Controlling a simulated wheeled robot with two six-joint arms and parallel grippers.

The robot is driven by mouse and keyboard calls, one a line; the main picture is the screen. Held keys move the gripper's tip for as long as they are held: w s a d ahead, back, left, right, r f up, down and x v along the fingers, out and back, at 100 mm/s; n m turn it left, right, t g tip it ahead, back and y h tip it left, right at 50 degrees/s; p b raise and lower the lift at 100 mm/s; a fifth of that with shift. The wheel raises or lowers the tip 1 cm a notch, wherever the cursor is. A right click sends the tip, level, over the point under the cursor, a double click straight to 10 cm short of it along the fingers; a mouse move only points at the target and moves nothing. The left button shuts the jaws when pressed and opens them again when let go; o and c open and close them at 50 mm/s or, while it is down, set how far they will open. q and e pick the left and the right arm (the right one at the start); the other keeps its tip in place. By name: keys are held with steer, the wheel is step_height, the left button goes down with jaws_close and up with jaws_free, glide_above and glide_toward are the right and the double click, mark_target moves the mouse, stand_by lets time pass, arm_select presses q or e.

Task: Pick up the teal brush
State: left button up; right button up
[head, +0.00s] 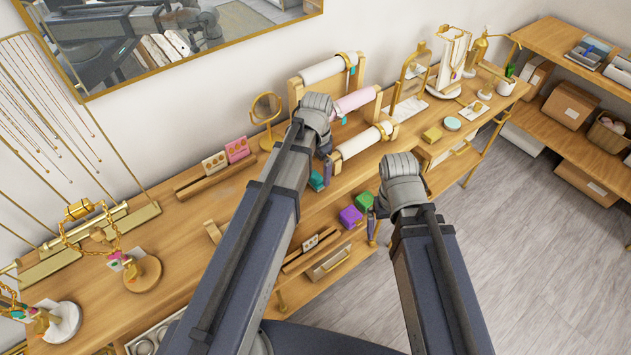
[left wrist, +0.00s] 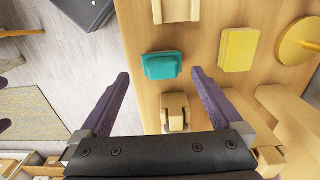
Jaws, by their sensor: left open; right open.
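A teal block-shaped piece, taken as the teal brush (left wrist: 162,65), lies on the wooden table in the left wrist view. My left gripper (left wrist: 160,74) is open and empty, its two dark purple fingers apart. The teal piece shows between and just beyond the fingertips, not touched. In the head view my left gripper (head: 325,146) is mostly hidden behind its own wrist, above the table. My right gripper (head: 379,209) is open, largely hidden by its wrist near the front edge. A small teal piece (head: 316,181) shows beside the left arm; I cannot tell if it is the same one.
A yellow block (left wrist: 238,49) and a round gold piece (left wrist: 300,42) lie right of the teal piece. A wooden stand with fabric rolls (head: 355,102) rises beside my left gripper. A purple box (head: 350,216) and a green box (head: 364,201) are near my right gripper.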

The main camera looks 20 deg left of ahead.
mark_target(315, 175)
arm_select(q)
steer(key=f+b, duration=0.4)
steer(key=f, duration=0.1)
steer(key=shift+a, duration=0.2)
steer(key=shift+r, duration=0.1)
steer(key=c, duration=1.5)
steer(key=shift+o, duration=0.2)
steer(key=shift+r, duration=0.1)
step_height(315, 175, up, 10)
steer(key=p, duration=1)
